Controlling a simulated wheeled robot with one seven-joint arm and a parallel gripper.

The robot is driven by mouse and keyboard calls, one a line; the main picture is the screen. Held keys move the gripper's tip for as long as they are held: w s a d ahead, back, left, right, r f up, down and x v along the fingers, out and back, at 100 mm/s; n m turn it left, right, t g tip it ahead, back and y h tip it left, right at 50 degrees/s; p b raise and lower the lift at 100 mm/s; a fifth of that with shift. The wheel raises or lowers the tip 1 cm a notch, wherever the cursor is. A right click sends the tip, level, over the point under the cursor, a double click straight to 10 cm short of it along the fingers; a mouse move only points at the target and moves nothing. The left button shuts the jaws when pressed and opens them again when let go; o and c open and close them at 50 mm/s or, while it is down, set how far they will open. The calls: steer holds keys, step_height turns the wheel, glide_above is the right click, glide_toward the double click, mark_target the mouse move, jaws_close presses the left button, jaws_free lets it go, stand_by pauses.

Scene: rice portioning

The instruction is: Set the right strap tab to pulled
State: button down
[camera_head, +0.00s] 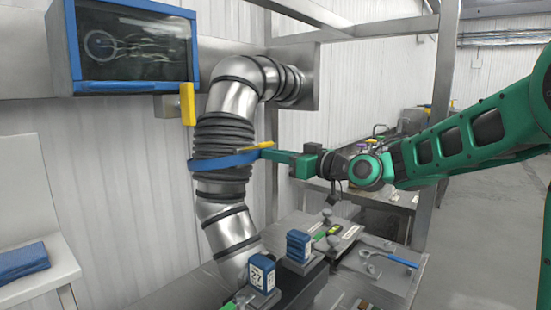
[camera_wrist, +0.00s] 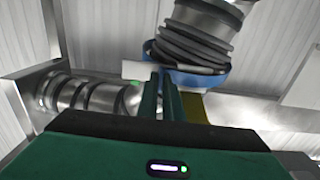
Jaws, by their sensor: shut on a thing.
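A blue strap (camera_head: 222,161) wraps around the black ribbed bellows (camera_head: 222,133) in the steel duct. A yellow strap tab (camera_head: 262,146) sits at its right end, where my gripper (camera_head: 268,154) reaches in from the right. My gripper is shut on this tab, its fingers partly covering it. In the wrist view the two green fingers of my gripper (camera_wrist: 162,82) lie close together against the blue strap (camera_wrist: 208,80). A yellow piece (camera_wrist: 194,108) shows just right of the fingers and a pale piece (camera_wrist: 138,70) just left. The exact grip between the fingertips is hidden.
A blue-framed cabinet (camera_head: 130,45) hangs at upper left, with a yellow bar (camera_head: 187,103) at its lower right. Below is a cluttered bench with blue-topped blocks (camera_head: 299,243) and a blue-handled tool (camera_head: 391,259). A steel post (camera_head: 437,130) stands behind my arm.

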steer(key=shift+w+d, duration=0.1)
steer(key=w+d, duration=0.3)
steer(key=c, duration=1.9)
jaws_free()
steer(key=shift+s, duration=0.1)
steer(key=v, duration=1)
steer(key=shift+s+d, duration=0.15)
steer(key=shift+d, duration=0.1)
